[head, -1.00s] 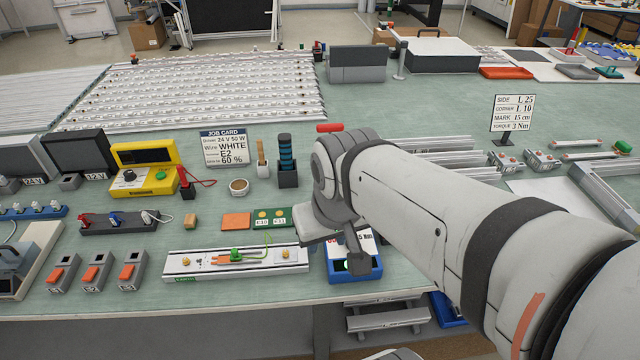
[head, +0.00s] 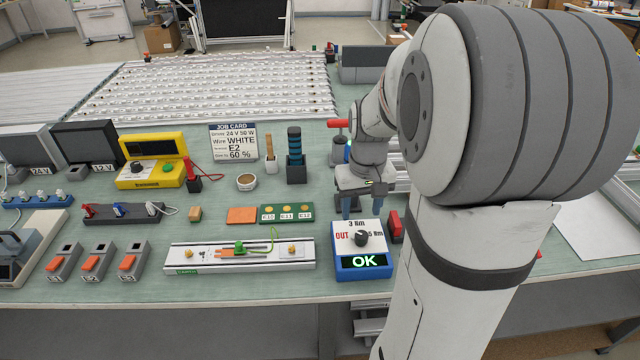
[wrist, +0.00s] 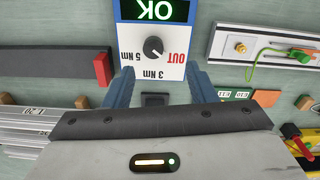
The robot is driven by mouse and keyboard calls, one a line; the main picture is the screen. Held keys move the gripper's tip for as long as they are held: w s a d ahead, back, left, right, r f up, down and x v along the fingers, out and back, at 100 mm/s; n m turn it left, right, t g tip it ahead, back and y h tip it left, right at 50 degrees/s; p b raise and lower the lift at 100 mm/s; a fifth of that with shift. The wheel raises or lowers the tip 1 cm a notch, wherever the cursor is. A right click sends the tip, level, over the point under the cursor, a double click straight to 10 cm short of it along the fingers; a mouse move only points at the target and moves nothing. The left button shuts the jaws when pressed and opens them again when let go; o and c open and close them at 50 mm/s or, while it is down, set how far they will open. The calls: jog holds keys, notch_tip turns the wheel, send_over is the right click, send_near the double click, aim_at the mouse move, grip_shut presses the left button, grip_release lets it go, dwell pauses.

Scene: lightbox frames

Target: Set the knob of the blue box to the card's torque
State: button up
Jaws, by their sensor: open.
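The blue box (head: 363,262) stands near the table's front edge with a white top and a screen reading OK in green. Its dark knob (head: 361,239) sits mid-top, with OUT at left, 3 Nm at the back and 5 Nm at right. In the wrist view, the box appears upside down and the knob (wrist: 153,47) has a small light mark that seems to point between OUT and 3 Nm. My gripper (head: 364,209) is open and empty at the box's back edge, behind the knob. Its blue fingers are apart in the wrist view (wrist: 160,75).
A red block (head: 396,226) stands close to the box's right side. A white rail fixture (head: 200,257) with a green part lies to its left. A job card (head: 233,143) stands further back. My arm covers much of the right side.

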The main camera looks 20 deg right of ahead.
aim_at(361, 234)
jog(key=shift+w+d+f, duration=0.2)
jog(key=shift+d+f, duration=0.15)
jog(key=shift+f, duration=0.1)
jog(key=shift+w+d+f, duration=0.2)
jog(key=shift+d+f, duration=0.1)
jog(key=shift+f, duration=0.15)
notch_tip(361, 234, down, 7)
jog(key=shift+f, duration=0.15)
jog(key=shift+c, duration=0.5)
